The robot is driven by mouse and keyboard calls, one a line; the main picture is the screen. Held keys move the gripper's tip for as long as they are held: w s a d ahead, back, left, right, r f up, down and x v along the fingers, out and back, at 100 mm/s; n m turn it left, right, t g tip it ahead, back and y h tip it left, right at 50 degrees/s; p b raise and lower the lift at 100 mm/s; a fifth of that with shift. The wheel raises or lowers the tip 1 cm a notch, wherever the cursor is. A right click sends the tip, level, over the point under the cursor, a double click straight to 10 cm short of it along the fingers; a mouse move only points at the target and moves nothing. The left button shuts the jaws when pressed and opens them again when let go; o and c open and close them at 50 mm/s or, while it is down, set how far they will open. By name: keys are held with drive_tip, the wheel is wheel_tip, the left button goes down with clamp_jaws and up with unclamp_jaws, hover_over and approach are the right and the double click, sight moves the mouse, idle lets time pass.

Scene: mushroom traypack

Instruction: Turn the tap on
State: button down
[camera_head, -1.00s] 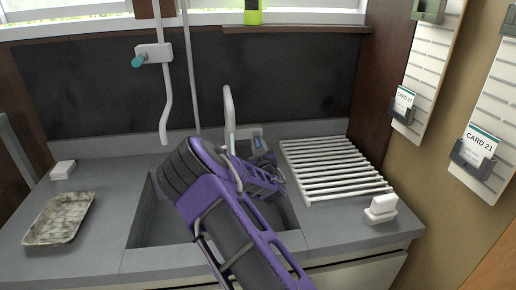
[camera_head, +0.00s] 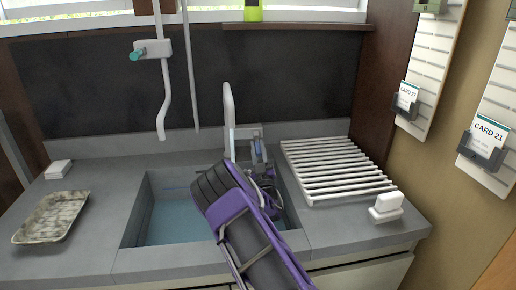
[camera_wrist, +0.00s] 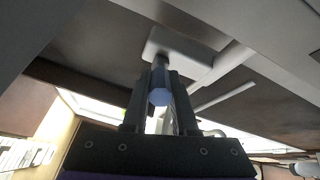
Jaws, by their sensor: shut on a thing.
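The tap stands at the back of the sink, with a tall white curved spout (camera_head: 228,108) and a pale body (camera_head: 247,132). Its blue handle (camera_wrist: 160,88) sits between my fingers in the wrist view. My gripper (camera_wrist: 160,104) is shut on this handle, below the pale tap body. In the head view my purple and black arm reaches in from the front and hides part of the tap and handle. The sink basin (camera_head: 160,220) shows a bluish surface that looks like water. No stream from the spout can be made out behind my arm.
A white drying rack (camera_head: 335,168) lies right of the sink, with a white block-shaped item (camera_head: 387,206) in front of it. A speckled tray (camera_head: 50,217) and a small white block (camera_head: 58,169) lie on the left counter. A teal-handled wall valve (camera_head: 136,55) hangs above.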

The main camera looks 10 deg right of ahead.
sight(258, 146)
idle(0.3)
drive_tip(key=c, duration=0.7)
unclamp_jaws()
drive_tip(key=shift+r, duration=0.1)
wheel_tip(258, 146, up, 10)
drive_tip(key=shift+f+p, duration=0.1)
drive_tip(key=shift+p, duration=0.5)
